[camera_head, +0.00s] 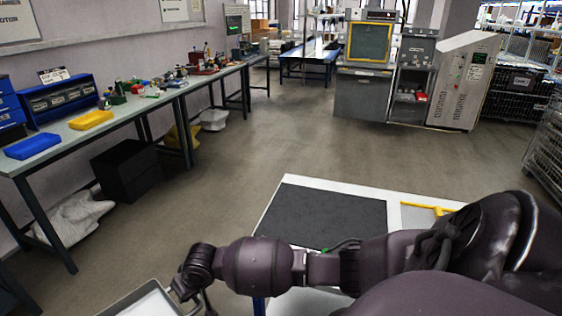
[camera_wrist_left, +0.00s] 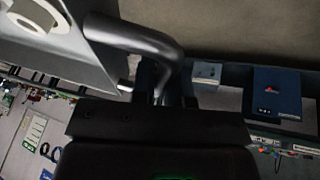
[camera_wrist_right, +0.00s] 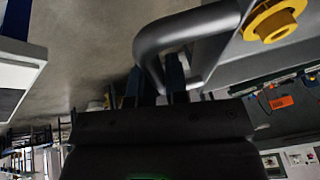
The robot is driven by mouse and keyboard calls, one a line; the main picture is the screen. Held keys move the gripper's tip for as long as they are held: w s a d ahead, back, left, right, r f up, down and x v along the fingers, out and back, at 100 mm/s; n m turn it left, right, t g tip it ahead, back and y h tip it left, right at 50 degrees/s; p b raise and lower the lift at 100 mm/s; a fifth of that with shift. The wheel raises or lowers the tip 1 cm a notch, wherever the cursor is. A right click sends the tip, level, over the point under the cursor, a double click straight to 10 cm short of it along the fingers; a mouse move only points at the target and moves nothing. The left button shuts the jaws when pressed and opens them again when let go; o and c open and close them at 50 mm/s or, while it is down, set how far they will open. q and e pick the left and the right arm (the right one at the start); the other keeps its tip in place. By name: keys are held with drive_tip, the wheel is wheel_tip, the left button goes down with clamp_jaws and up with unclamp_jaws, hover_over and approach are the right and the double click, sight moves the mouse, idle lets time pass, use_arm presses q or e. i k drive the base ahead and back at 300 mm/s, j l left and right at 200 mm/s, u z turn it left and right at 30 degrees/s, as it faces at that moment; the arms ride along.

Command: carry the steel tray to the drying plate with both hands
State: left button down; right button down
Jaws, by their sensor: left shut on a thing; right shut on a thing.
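The steel tray (camera_head: 145,303) shows only in part at the bottom left of the head view. In the left wrist view, my left gripper (camera_wrist_left: 170,96) is shut on one bent bar handle (camera_wrist_left: 150,42) of the tray. In the right wrist view, my right gripper (camera_wrist_right: 158,88) is shut on another bar handle (camera_wrist_right: 185,30). A white ring-shaped part (camera_wrist_left: 36,14) and a yellow round part (camera_wrist_right: 272,20) show at the tray in the wrist views. My left gripper is outside the head view. I cannot tell which surface is the drying plate.
A white-topped table with a dark mat (camera_head: 320,213) stands in front, partly behind my right arm. A long bench (camera_head: 140,103) along the left wall holds a blue tray (camera_head: 33,146), a yellow tray (camera_head: 91,120) and small parts. The floor (camera_head: 225,165) between them is clear.

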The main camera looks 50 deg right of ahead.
sight(323, 227)
drive_tip(key=u, duration=0.7)
drive_tip(key=i+l+u, duration=0.1)
drive_tip(key=u, duration=0.6)
drive_tip(key=l+u, duration=0.2)
drive_tip(key=u, duration=0.55)
drive_tip(key=l+u, duration=0.1)
drive_tip(key=u, duration=0.6)
drive_tip(key=l+u, duration=0.1)
drive_tip(key=u, duration=0.6)
drive_tip(key=k+u, duration=0.1)
drive_tip(key=u, duration=0.6)
drive_tip(key=k+u, duration=0.1)
drive_tip(key=u, duration=0.65)
drive_tip(key=k+u, duration=0.1)
drive_tip(key=u, duration=0.6)
